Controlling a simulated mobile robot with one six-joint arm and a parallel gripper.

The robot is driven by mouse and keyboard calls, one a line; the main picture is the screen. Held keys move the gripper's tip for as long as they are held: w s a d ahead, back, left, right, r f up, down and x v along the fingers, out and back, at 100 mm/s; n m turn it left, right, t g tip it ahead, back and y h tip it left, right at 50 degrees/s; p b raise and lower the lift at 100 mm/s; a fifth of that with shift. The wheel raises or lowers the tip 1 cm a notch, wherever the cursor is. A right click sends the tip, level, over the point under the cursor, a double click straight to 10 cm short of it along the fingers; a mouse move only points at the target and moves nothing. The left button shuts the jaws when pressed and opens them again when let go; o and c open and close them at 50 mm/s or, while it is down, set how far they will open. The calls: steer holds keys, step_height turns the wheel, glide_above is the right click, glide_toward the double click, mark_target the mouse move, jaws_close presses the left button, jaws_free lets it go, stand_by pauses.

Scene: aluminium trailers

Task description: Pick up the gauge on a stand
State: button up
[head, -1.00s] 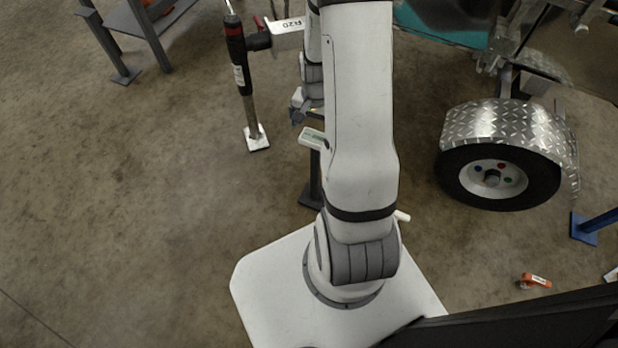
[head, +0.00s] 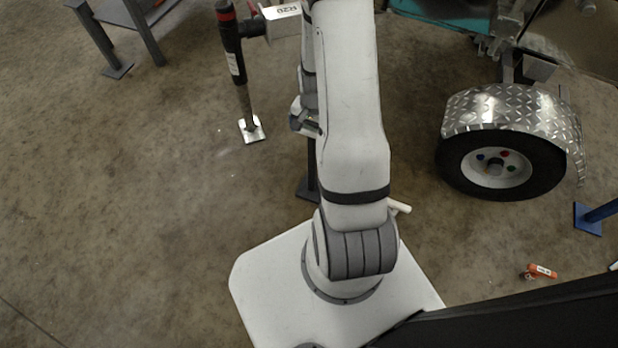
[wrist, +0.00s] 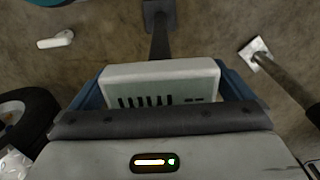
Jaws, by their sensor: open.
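The gauge (wrist: 160,72) is a pale box with a dark-marked display. In the wrist view it sits between the blue fingers of my gripper (wrist: 163,85), one finger on each side. The jaws are open, and I cannot tell whether either finger touches it. Its dark stand post (wrist: 160,42) runs up the picture to a foot on the floor. In the head view my gripper (head: 303,118) is at the top of the stand (head: 311,168), and my arm and gripper hide most of the gauge.
A jack post (head: 242,85) with a pale foot stands to the left. A trailer wheel (head: 498,165) under a chequered fender is at the right. An orange item (head: 541,271) lies on the floor at lower right. A white object (head: 400,206) shows beside my arm.

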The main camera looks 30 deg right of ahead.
steer(key=c, duration=2)
